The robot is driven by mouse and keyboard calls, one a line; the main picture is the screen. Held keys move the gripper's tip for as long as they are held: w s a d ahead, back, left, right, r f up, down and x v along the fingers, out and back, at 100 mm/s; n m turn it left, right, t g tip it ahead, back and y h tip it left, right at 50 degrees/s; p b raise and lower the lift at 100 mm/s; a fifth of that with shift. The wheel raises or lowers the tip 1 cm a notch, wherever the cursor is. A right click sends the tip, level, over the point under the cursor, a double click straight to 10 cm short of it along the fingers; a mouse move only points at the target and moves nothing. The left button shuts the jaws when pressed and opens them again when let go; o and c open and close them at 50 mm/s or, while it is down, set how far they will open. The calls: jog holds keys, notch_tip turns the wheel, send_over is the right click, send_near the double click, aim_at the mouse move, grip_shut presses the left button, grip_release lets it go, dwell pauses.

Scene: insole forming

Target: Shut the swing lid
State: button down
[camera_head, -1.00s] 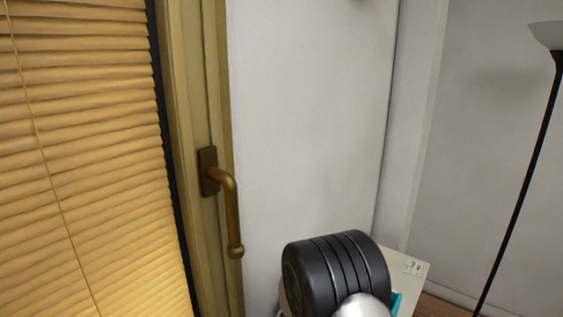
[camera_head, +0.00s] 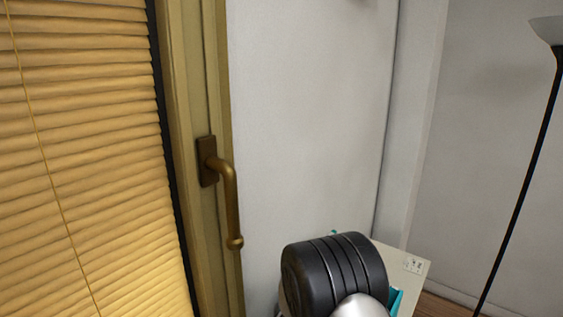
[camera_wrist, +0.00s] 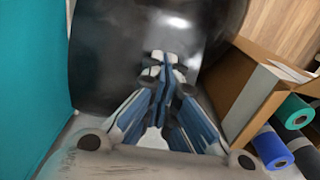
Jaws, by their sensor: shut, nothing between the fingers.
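My gripper (camera_wrist: 160,65) is in the wrist view, with its blue-and-grey fingers shut and nothing held. A large glossy black surface (camera_wrist: 110,35) with a rounded edge fills the view behind the fingers; whether they touch it I cannot tell. A flat teal panel (camera_wrist: 30,75) stands along the left. Which of these is the swing lid I cannot tell. In the head view a cream panel (camera_head: 413,264) with a small label and teal parts (camera_head: 397,300) beside it shows behind my black ribbed arm joint, which hides most of it. My gripper is out of that view.
In the wrist view a cardboard box (camera_wrist: 238,85) stands at right, with a green roll (camera_wrist: 293,112) and a blue roll (camera_wrist: 270,148) near it. In the head view a window handle (camera_head: 229,195) and blind (camera_head: 85,150) are at left, a floor lamp (camera_head: 528,165) at right.

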jog(key=shift+f+b, duration=1.7)
jog(key=shift+f, duration=0.75)
notch_tip(320, 180, up, 12)
jog(key=p, duration=0.8)
jog(key=shift+p, duration=0.3)
jog(key=shift+r, duration=0.15)
jog(key=s+d+r+m+t, duration=0.1)
jog(key=s+d+r+m, duration=0.1)
jog(key=r, duration=0.6)
jog(key=s+d+r+m+t, duration=0.1)
jog(key=d+r, duration=0.2)
jog(key=r, duration=0.4)
jog(key=s+d+r+m, duration=0.2)
jog(key=r, duration=0.6)
jog(key=s+d+r+m+t, duration=0.1)
jog(key=s+d+r+m, duration=0.1)
jog(key=s+r, duration=0.3)
jog(key=s+d+r+m+t, duration=0.1)
jog(key=s+d+r+m, duration=0.2)
jog(key=s, duration=0.6)
jog(key=shift+d+r+t, duration=0.3)
jog(key=shift+r, duration=0.6)
